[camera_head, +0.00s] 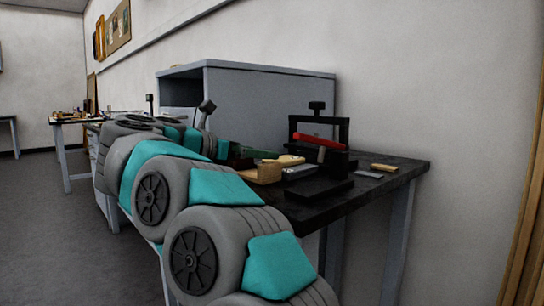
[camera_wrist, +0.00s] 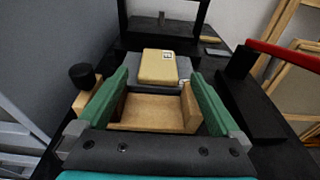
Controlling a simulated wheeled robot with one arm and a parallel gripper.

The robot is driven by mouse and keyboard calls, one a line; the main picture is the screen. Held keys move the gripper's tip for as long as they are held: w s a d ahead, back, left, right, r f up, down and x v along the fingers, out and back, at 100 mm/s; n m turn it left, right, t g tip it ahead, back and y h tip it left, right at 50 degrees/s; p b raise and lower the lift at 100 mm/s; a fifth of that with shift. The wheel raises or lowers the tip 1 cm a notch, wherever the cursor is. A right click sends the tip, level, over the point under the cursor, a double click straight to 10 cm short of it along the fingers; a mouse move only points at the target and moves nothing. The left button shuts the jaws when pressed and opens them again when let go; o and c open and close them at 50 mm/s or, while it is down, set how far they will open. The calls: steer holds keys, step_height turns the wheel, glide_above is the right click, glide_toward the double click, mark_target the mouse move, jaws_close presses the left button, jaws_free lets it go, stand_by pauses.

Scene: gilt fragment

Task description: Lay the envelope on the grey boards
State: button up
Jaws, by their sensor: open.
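The envelope (camera_wrist: 157,66) is a flat tan packet with a small white and black label at its right edge. It lies on the grey boards (camera_wrist: 185,68), a light grey stack with a dark front, just beyond my fingertips. In the head view the envelope (camera_head: 290,159) shows above the grey boards (camera_head: 300,172). My gripper (camera_wrist: 158,80) is open, with its green fingers apart and nothing held between them. Its fingers stand on either side of an open wooden tray (camera_wrist: 150,112), which looks empty. In the head view my arm hides part of the bench.
A dark block (camera_head: 320,190) lies at the bench's front. A small tan block (camera_head: 384,167) lies at the right. A grey cabinet (camera_head: 270,100) stands behind. A black knob (camera_wrist: 82,75) is left of my gripper.

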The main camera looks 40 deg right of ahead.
steer(key=v, duration=0.4)
steer(key=shift+r, duration=0.15)
